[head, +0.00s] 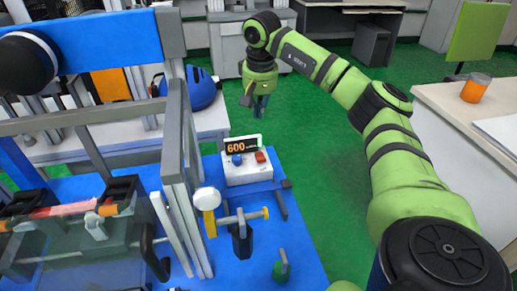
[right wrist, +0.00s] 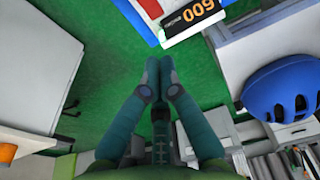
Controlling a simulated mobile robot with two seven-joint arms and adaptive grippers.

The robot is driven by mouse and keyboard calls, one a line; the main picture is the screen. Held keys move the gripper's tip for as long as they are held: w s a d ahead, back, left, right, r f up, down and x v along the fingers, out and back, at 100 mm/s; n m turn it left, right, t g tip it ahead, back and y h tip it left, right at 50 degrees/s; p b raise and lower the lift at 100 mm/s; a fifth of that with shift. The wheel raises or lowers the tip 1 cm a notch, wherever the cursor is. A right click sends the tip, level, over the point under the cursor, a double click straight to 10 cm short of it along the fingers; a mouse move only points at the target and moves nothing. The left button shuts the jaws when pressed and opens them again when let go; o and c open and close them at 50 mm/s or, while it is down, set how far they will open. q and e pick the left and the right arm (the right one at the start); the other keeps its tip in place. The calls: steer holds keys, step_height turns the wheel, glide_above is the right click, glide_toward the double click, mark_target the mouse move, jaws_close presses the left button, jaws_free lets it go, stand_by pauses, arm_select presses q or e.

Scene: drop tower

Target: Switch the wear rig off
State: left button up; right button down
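A white control box (head: 248,166) stands on the blue base, with a lit orange display reading 600. A blue knob (head: 237,160) and a red switch (head: 260,157) are on its sloped face. Part of the box, with its display (right wrist: 187,17), shows upside down at the top of the right wrist view. My right gripper (head: 261,112) points down over the green floor, behind the box and apart from it. Its fingers (right wrist: 159,68) are together with nothing between them. My left gripper is not in view.
A metal arm with a white disc (head: 207,198) and a dark block stands in front of the box. Grey frame posts (head: 184,150) rise at its left. A blue helmet (head: 200,90) lies on the white bench behind. Green floor is free at the right.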

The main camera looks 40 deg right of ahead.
steer(key=b, duration=0.1)
glide_toward(258, 157)
steer(key=f, duration=0.3)
steer(key=w+d+f, duration=0.1)
steer(key=f, duration=0.1)
steer(key=shift+w+f, duration=0.1)
steer(key=shift+f, duration=0.05)
steer(key=shift+a+f, duration=0.2)
steer(key=shift+f, duration=0.3)
